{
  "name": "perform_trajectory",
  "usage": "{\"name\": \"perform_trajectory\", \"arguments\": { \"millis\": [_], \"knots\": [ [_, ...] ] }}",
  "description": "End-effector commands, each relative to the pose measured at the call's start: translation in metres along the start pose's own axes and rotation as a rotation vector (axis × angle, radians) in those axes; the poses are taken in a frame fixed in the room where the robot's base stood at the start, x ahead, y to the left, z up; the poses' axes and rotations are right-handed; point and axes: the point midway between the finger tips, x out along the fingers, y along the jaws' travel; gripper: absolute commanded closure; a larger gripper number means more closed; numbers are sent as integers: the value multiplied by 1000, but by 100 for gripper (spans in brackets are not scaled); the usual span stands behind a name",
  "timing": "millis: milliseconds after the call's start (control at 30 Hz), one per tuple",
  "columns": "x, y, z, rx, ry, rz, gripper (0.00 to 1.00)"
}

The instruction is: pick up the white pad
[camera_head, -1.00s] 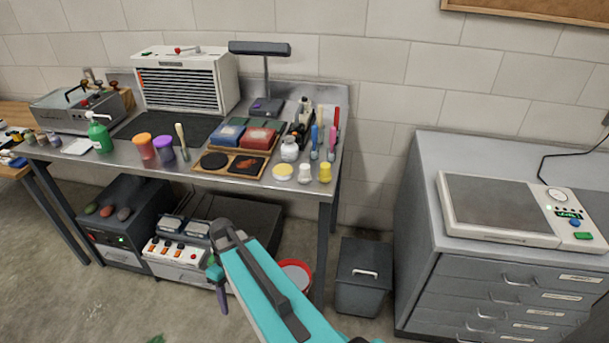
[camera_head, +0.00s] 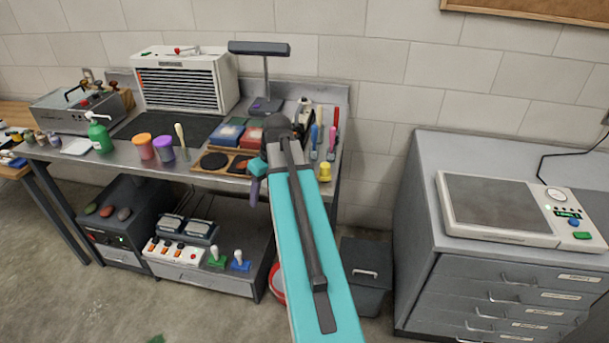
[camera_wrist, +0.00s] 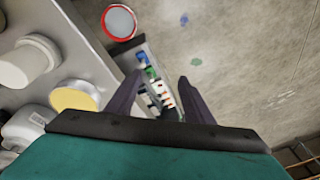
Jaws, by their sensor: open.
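A flat white square piece, which looks like the white pad (camera_head: 77,146), lies on the left part of the metal bench beside the green pump bottle (camera_head: 99,135). I do not see it in the wrist view. My gripper (camera_head: 255,186) is at the bench's front edge, right of the centre and well to the right of the pad. In the wrist view its two dark fingers (camera_wrist: 158,80) are apart with nothing between them.
The bench holds orange (camera_head: 143,146) and purple (camera_head: 163,148) jars and a wooden tray (camera_head: 212,172). In the wrist view a yellow disc (camera_wrist: 75,95) and a white-topped item (camera_wrist: 22,66) are left of my fingers. A grey drawer cabinet (camera_head: 430,240) stands right.

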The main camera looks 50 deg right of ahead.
Motion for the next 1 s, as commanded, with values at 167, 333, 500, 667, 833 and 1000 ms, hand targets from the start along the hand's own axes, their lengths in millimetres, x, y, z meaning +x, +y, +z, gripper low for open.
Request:
{"name": "perform_trajectory", "arguments": {
  "millis": [167, 333, 500, 667, 833, 1000],
  "knots": [
    [-58, 36, 0, 48, 75, 55, 52],
    [-113, 68, 8, 96, 139, 115, 52],
    [-164, 98, 25, 148, 194, 175, 52],
    [-183, 115, 40, 182, 212, 201, 52],
    [-184, 119, 44, 192, 211, 202, 52],
    [-183, 119, 44, 191, 211, 202, 52]
  ]
}}
